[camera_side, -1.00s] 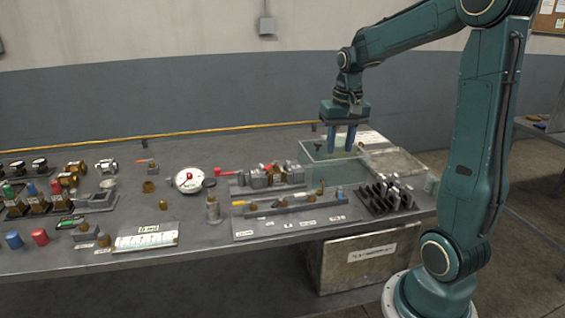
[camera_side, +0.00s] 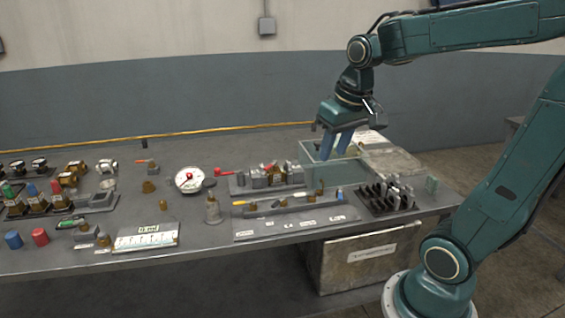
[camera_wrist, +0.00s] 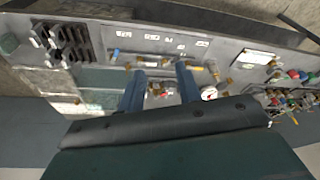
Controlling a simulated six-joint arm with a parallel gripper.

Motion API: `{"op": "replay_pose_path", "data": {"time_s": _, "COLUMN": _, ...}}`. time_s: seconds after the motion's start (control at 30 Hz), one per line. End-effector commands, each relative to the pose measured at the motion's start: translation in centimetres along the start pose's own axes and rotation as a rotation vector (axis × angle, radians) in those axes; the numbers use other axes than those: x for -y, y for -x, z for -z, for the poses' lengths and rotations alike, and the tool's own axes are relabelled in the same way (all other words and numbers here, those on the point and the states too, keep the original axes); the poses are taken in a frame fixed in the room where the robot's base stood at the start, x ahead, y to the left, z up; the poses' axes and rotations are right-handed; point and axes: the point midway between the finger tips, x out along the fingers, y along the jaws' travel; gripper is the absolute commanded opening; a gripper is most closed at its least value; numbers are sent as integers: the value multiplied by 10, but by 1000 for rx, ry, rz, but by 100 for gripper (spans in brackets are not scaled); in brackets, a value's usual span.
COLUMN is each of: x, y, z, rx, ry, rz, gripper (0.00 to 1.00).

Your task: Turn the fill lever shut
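A red-handled lever (camera_side: 224,172) sticks out left from a grey valve block (camera_side: 272,178) with brass fittings, beside a white gauge. A yellow-handled lever (camera_side: 241,203) lies on the strip in front. I cannot read which one is labelled fill. My gripper (camera_side: 336,154) is tilted, with its two blue fingers over the clear tank (camera_side: 324,170), right of and behind the valve block. The fingers are apart with nothing seen between them. In the wrist view the open gripper (camera_wrist: 160,76) shows the valve block's fittings (camera_wrist: 160,91) beyond its gap.
The round gauge (camera_side: 189,180) stands left of the red lever. A glass bottle (camera_side: 213,210) stands in front of it. A rack of dark upright pieces (camera_side: 388,196) is at the right. Several fittings and coloured caps crowd the left of the bench.

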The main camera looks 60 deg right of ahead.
Motion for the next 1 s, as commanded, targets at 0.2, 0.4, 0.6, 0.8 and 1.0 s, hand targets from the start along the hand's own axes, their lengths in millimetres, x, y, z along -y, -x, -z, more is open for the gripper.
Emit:
{"op": "replay_pose_path", "data": {"time_s": 0.2, "x": 11, "y": 7, "z": -12, "rx": -30, "ry": 62, "rz": 13, "gripper": 34}}
{"op": "replay_pose_path", "data": {"time_s": 0.4, "x": 15, "y": 9, "z": -17, "rx": -40, "ry": 84, "rz": 18, "gripper": 34}}
{"op": "replay_pose_path", "data": {"time_s": 0.6, "x": 15, "y": 9, "z": -17, "rx": -40, "ry": 85, "rz": 18, "gripper": 34}}
{"op": "replay_pose_path", "data": {"time_s": 0.8, "x": 14, "y": 8, "z": -16, "rx": -38, "ry": 81, "rz": 17, "gripper": 34}}
{"op": "replay_pose_path", "data": {"time_s": 1.0, "x": 6, "y": 3, "z": -6, "rx": -14, "ry": 18, "rz": 7, "gripper": 34}}
